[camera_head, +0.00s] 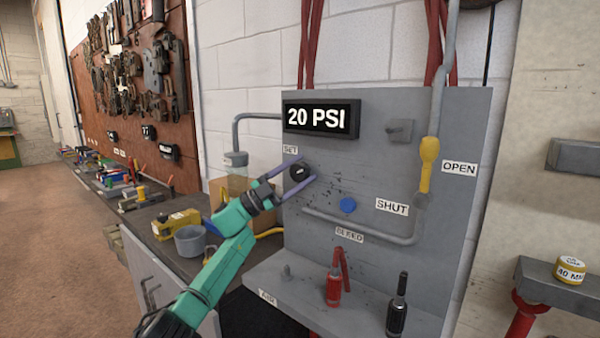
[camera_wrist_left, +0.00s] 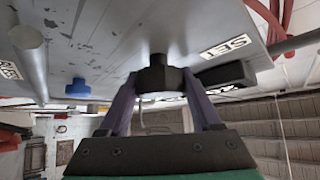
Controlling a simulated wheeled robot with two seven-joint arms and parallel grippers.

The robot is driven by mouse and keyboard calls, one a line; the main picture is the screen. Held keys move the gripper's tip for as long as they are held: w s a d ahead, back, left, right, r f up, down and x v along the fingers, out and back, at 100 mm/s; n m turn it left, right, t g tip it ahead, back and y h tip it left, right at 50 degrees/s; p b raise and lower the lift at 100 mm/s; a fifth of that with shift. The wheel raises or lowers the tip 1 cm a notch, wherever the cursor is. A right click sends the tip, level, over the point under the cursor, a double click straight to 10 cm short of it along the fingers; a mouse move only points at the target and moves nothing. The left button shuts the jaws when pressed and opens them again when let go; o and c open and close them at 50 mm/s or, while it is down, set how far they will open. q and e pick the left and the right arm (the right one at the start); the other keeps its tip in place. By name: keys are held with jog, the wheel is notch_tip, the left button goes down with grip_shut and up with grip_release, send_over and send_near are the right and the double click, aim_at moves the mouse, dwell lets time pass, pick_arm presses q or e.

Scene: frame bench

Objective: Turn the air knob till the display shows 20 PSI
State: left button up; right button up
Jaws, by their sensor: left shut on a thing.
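The display (camera_head: 318,118) on the grey panel reads 20 PSI. Below it, next to the SET label, is the black air knob (camera_head: 299,172). My left gripper (camera_head: 297,172) comes in from the left with its two purple fingers on either side of the knob, shut on it. In the left wrist view the knob (camera_wrist_left: 158,77) sits between the fingertips, against the panel. My right gripper is in neither view.
On the panel are a blue BLEED button (camera_head: 348,205), a yellow valve handle (camera_head: 427,163) between OPEN and SHUT labels, and a grey pipe. Red and black tools (camera_head: 396,306) stand on the ledge below. A cluttered bench (camera_head: 150,222) with a grey cup lies left.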

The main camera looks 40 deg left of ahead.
pick_arm(q)
jog(key=o, duration=1.4)
jog(key=shift+c, duration=0.2)
jog(key=b+v, duration=0.5)
jog(key=v, duration=0.9)
jog(key=shift+s+f, duration=0.2)
jog(key=shift+a, duration=0.15)
